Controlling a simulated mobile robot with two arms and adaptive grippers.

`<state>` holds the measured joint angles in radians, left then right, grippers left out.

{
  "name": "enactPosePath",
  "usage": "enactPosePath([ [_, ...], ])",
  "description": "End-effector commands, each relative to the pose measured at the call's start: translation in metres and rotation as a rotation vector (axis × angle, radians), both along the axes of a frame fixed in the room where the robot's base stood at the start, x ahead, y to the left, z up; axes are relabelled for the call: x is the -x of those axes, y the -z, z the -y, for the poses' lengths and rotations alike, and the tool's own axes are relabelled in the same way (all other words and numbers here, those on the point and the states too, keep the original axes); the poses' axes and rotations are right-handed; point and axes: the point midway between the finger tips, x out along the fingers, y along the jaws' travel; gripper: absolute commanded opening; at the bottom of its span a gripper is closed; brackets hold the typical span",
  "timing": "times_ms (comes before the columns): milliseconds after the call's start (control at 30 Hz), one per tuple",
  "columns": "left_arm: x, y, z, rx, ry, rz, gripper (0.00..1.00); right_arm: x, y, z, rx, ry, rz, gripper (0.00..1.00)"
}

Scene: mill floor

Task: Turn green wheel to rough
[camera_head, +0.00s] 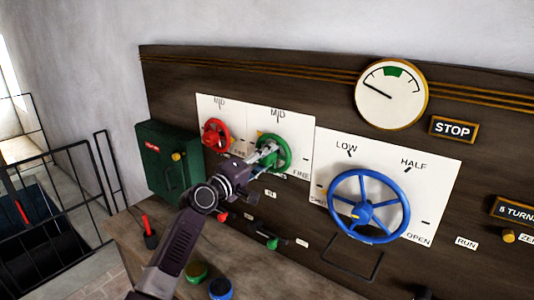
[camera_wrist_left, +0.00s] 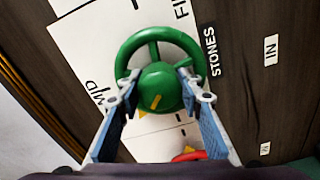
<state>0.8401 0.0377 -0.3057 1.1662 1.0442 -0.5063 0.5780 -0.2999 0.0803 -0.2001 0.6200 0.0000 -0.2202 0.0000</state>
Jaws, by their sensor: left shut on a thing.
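The green wheel (camera_head: 275,152) is mounted on a white dial plate on the dark wooden panel, right of a smaller-looking red wheel (camera_head: 216,135). The plate reads MID above the green wheel and FINE at its lower right; I cannot read a rough label, and the plate's left part is partly hidden by my gripper. My left gripper (camera_head: 262,156) is shut on the green wheel. In the left wrist view its two fingers stand on either side of the hub of the green wheel (camera_wrist_left: 160,88), which bears a yellow mark. My right gripper is not in view.
A blue wheel (camera_head: 368,206) is mounted to the right, below a round gauge (camera_head: 391,94) and near a STOP sign (camera_head: 453,129). A green box (camera_head: 168,160) is at the left. A ledge with green and blue knobs (camera_head: 221,288) lies below; railings stand at far left.

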Motion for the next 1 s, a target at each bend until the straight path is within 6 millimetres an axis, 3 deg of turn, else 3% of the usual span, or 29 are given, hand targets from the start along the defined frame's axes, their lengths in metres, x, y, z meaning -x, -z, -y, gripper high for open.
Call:
enactPosePath([
  [600, 0.000, -0.002, 0.000, 0.450, 0.000, -0.330, 0.09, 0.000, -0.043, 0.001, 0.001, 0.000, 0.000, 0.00],
  [1000, 0.000, 0.000, 0.000, 0.605, 0.000, -0.442, 0.09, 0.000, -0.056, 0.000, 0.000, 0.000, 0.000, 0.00],
])
